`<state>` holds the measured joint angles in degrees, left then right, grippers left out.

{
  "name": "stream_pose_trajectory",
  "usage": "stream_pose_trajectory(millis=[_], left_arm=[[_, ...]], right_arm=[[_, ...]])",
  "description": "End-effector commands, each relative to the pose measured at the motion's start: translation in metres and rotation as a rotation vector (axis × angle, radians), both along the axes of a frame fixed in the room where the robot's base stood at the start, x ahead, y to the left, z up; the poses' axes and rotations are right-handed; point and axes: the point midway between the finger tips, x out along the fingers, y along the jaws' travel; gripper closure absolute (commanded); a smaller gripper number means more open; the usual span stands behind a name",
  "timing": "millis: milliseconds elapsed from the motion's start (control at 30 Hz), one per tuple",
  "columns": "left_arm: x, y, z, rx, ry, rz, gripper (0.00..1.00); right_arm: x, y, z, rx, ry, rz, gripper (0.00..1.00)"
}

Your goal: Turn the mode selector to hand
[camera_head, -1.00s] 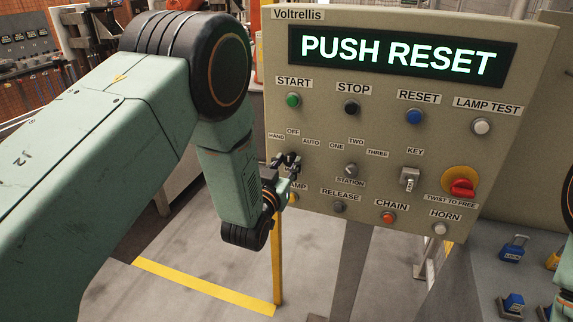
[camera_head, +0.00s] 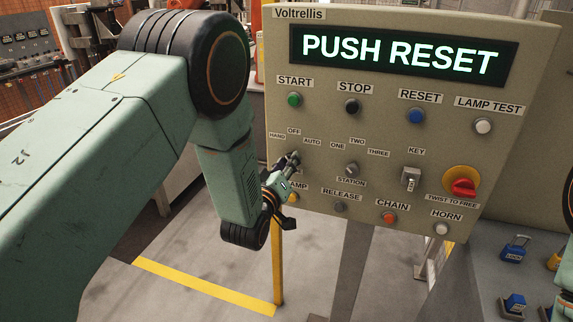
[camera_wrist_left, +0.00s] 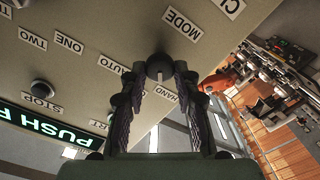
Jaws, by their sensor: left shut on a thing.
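The mode selector (camera_wrist_left: 160,66) is a dark round knob with a pale mark, on the beige control panel (camera_head: 330,110). In the left wrist view it sits between the fingertips of my left gripper (camera_wrist_left: 159,75), which is shut on it. The pale mark points down the picture, roughly toward the HAND label (camera_wrist_left: 166,93). The AUTO label (camera_wrist_left: 109,64) is to its left and the MODE label (camera_wrist_left: 182,25) above. In the head view my left gripper (camera_head: 291,160) covers the knob, below the HAND (camera_head: 277,136), OFF (camera_head: 293,131) and AUTO (camera_head: 312,141) labels.
The display (camera_head: 400,55) reads PUSH RESET. Close by are the station selector (camera_head: 351,169), key switch (camera_head: 410,178), green start button (camera_head: 295,99) and a partly hidden amber lamp (camera_head: 293,197). A red emergency stop (camera_head: 464,187) is farther right. A yellow post (camera_head: 277,265) stands below.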

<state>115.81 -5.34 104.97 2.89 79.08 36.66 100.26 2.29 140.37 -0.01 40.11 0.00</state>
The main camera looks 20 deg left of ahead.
Motion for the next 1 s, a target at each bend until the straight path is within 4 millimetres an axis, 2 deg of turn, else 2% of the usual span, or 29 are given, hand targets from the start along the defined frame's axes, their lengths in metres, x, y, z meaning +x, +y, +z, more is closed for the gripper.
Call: stream_pose_trajectory(millis=[400,900,933,1000], left_arm=[[0.0012,0.0008,0.0022,-0.162,-0.001,0.001,1.0],[0.0014,0.0009,0.0028,-0.178,-0.002,0.001,1.0],[0.0015,0.0009,0.0028,-0.178,-0.002,0.001,0.67],[0.0013,0.0009,0.0025,-0.178,-0.002,0.001,0.61]], right_arm=[[0.0,0.0,-0.0002,0.0,0.0,0.0,0.34],[0.0,0.0,-0.0002,0.0,0.0,0.0,0.34],[0.0,0.0,-0.0002,0.0,0.0,0.0,0.34],[0.0,0.0,-0.0002,0.0,0.0,0.0,0.34]])
